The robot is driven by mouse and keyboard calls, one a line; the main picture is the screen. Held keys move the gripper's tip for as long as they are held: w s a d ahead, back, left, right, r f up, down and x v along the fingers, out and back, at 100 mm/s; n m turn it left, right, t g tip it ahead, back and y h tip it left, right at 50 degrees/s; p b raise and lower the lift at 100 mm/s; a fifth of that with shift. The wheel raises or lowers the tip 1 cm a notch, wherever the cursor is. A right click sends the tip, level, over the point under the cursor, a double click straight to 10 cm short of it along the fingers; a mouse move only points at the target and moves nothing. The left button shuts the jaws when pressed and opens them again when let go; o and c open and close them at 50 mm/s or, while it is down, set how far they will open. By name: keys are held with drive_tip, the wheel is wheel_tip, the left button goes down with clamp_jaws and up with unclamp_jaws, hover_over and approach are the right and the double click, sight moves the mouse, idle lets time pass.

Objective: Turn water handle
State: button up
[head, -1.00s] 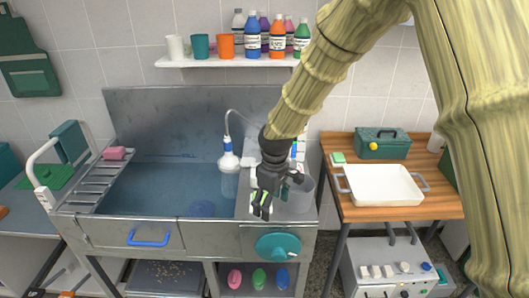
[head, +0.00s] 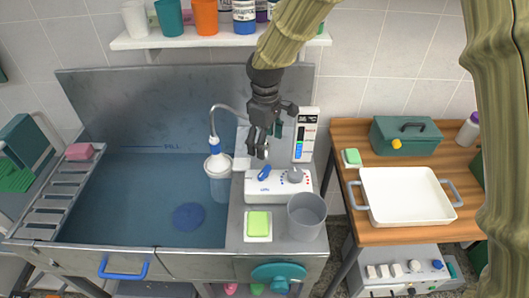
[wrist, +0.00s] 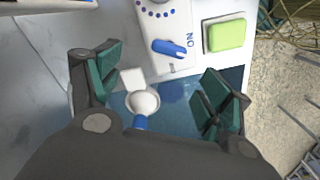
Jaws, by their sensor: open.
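A blue handle (head: 264,172) sits on the left part of a white control box (head: 262,188) on the sink's right ledge. In the wrist view the blue handle (wrist: 168,48) lies at an angle beside the letters "ON". My gripper (head: 262,146) is open and empty, just above and behind the box, apart from the handle. In the wrist view my gripper (wrist: 165,88) has its teal-padded fingers wide apart, with the handle beyond them. A teal round wheel (head: 278,275) is on the sink's front.
The sink basin (head: 130,190) is left of the box, with a white-and-blue spout (head: 217,160) close to my gripper. A green sponge (head: 258,222) and a grey cup (head: 306,217) stand in front of the box. A shelf (head: 140,40) with bottles is above.

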sight(265, 169)
drive_tip(key=shift+s+f, duration=0.1)
drive_tip(key=shift+f, duration=0.3)
wheel_tip(265, 169, down, 9)
drive_tip(key=p, duration=0.3)
drive_tip(key=shift+s+a+p, duration=0.1)
drive_tip(key=shift+a+p, duration=0.05)
drive_tip(key=shift+p, duration=0.15)
drive_tip(key=shift+s, duration=0.45)
drive_tip(key=shift+s+r, duration=0.4)
drive_tip(key=shift+s, duration=0.4)
drive_tip(key=shift+w+f, duration=0.6)
drive_tip(key=shift+w, duration=0.15)
drive_tip(key=c, duration=0.6)
drive_tip(key=shift+w, duration=0.1)
drive_tip(key=c, duration=0.3)
drive_tip(key=shift+s+r, duration=0.25)
drive_tip(key=shift+c, duration=0.6)
